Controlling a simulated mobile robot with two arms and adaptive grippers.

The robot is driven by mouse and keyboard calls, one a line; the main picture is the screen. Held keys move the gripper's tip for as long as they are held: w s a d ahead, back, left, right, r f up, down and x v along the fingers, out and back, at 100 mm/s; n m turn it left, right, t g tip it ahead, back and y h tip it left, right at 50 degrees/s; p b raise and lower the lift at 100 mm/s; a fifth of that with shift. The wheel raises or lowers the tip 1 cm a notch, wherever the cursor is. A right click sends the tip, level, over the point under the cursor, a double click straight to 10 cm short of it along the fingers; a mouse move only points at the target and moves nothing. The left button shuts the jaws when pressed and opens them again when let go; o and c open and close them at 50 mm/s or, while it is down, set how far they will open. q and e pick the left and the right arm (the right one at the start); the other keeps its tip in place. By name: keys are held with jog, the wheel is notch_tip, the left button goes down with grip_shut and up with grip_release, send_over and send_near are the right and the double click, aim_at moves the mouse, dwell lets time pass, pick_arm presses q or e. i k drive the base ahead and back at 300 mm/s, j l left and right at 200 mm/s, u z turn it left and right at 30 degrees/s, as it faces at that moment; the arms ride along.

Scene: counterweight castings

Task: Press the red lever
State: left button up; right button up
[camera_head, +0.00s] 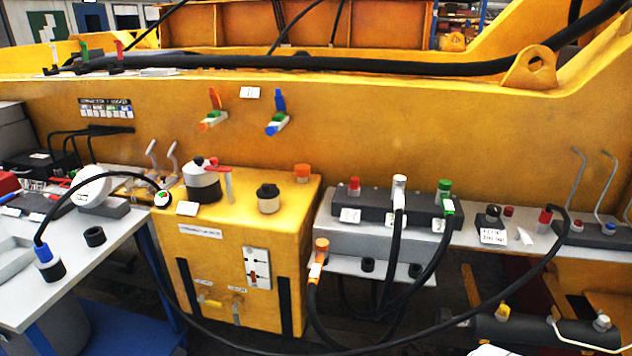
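A red lever (217,168) sits on top of the yellow box (290,215), beside a black-and-white cylinder (202,182) with a red knob. It lies roughly level, near a pale upright strip. A second, small upright red lever (118,46) stands on the ledge at the upper left, in a row with a green lever (84,49). I cannot tell from the view which of the two the task names. Neither of my grippers shows in the head view, and nothing touches either lever.
An orange cap (302,171) and a black-topped knob (268,197) stand on the yellow box. Orange (214,97) and blue (280,100) handles stick out of the yellow wall. A black cable (400,260) hangs from the grey connector block (385,207). A grey table (110,237) is at left.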

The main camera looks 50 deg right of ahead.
aim_at(49, 196)
jog(key=i+l, duration=0.1)
jog(key=i, duration=0.55)
jog(key=i+l, duration=0.1)
jog(key=i, duration=0.55)
jog(key=i+l, duration=0.15)
jog(key=i, duration=0.5)
jog(key=l+u, duration=0.15)
jog(key=u, duration=0.25)
jog(key=l+u, duration=0.1)
jog(key=u, duration=0.3)
jog(key=l+u, duration=0.15)
jog(key=u, duration=0.2)
